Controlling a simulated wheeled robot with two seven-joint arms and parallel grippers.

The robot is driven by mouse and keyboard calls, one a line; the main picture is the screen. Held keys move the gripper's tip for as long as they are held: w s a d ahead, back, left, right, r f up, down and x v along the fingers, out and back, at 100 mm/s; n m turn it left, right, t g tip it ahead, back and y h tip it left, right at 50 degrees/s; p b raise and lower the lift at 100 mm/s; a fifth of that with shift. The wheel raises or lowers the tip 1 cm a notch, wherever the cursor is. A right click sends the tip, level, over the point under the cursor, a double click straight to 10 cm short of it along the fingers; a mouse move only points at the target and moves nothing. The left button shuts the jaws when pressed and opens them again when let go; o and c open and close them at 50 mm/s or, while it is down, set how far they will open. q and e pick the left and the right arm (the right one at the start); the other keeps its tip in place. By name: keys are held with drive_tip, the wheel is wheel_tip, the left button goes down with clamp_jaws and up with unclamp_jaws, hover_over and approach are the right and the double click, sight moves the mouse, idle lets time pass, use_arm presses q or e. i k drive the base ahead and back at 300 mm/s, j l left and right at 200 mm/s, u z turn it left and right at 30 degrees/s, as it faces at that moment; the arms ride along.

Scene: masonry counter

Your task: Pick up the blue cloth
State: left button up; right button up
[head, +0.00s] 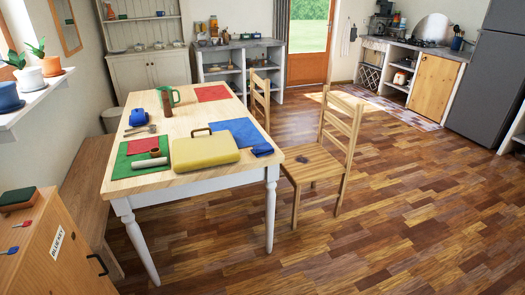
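A small crumpled dark-blue cloth (262,150) lies at the right edge of the wooden table (187,126). It is just right of a yellow case (206,151) and near the front corner of a flat blue placemat (238,131). Whether it touches the mat I cannot tell. Neither of my grippers shows in the head view.
A wooden chair (322,160) stands at the table's right side. A cabinet (50,255) is at lower left. Floor at right is clear.

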sight(258, 151)
drive_tip(key=i+l+u, duration=0.3)
drive_tip(key=i+l, duration=0.45)
